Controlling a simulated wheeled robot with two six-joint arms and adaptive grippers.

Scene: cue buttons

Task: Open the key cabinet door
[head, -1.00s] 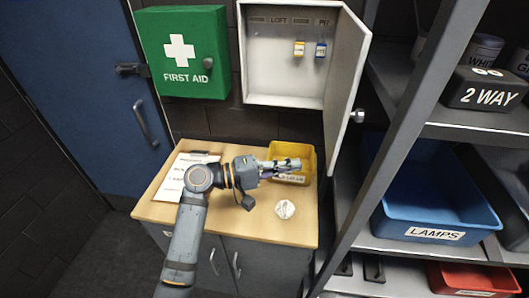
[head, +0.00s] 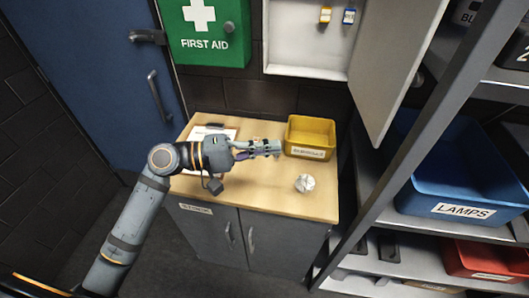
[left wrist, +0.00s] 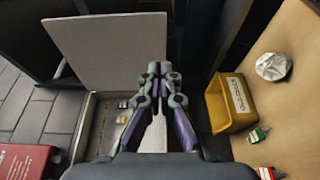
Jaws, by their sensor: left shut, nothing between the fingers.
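The white key cabinet (head: 292,70) hangs on the wall at the top of the head view, partly cut off. Its door (head: 395,65) stands wide open, swung out to the right. Two key tags, yellow (head: 325,15) and blue (head: 349,16), hang inside. The left wrist view also shows the open door (left wrist: 105,48) and the cabinet interior (left wrist: 98,120). My left gripper (head: 278,147) is shut and empty, below the cabinet and left of the yellow bin, apart from the door in the head view. Its fingers (left wrist: 160,68) show closed in the wrist view. My right gripper is not in view.
On the wooden counter (head: 250,203) are a yellow bin (head: 308,153), a crumpled white ball (head: 305,183) and a clipboard. Green (left wrist: 257,135) and red (left wrist: 267,172) tags lie there too. A green first aid box (head: 205,45) hangs left; a shelf rack (head: 390,130) stands right.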

